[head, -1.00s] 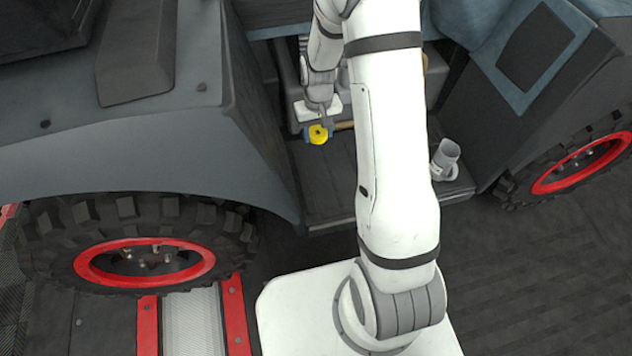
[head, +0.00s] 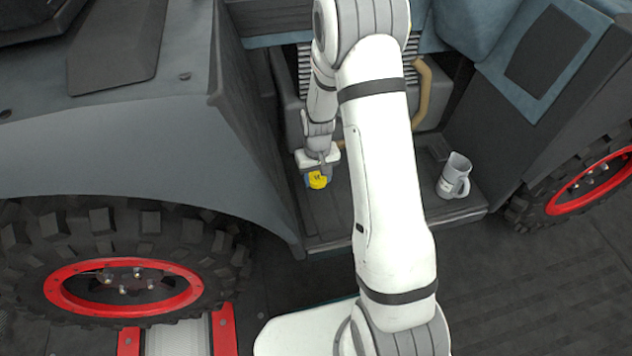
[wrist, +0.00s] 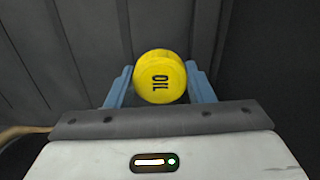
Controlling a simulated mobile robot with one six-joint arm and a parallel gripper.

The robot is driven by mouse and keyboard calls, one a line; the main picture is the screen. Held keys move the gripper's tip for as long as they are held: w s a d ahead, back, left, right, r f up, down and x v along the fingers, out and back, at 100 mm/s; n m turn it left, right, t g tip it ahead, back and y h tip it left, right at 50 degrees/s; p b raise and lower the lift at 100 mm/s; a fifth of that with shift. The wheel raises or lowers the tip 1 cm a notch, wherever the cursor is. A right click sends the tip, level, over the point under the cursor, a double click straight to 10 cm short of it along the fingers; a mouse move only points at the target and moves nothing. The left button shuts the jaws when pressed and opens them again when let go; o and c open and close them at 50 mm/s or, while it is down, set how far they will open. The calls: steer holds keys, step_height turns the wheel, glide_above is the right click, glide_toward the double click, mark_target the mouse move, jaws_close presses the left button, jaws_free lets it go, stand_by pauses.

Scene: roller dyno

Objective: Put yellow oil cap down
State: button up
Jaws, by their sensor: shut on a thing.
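The yellow oil cap (wrist: 160,77) is marked "OIL" and sits between the two blue fingers of my gripper (wrist: 160,88) in the wrist view. My gripper is shut on it. In the head view the yellow cap (head: 318,180) shows at the end of my gripper (head: 316,176), over the left part of the dark step (head: 325,222). I cannot tell whether the cap touches the step.
A tan hose (head: 424,95) runs behind my arm. The fender (head: 110,150) rises to the left. The step's front left part is bare.

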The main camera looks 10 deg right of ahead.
mark_target(317, 177)
steer(key=shift+f, duration=0.95)
steer(key=shift+f+b, duration=0.5)
steer(key=shift+f, duration=0.1)
steer(key=o, duration=1)
steer(key=shift+s, duration=0.1)
steer(key=shift+o, duration=0.4)
step_height(317, 177, up, 12)
steer(key=p, duration=0.5)
steer(key=shift+r+p, duration=0.2)
steer(key=shift+p, duration=0.2)
steer(key=s+r+t, duration=0.1)
steer(key=s+r, duration=1.7)
steer(key=s, duration=0.4)
steer(key=shift+a+m, duration=0.2)
steer(key=shift+m, duration=0.2)
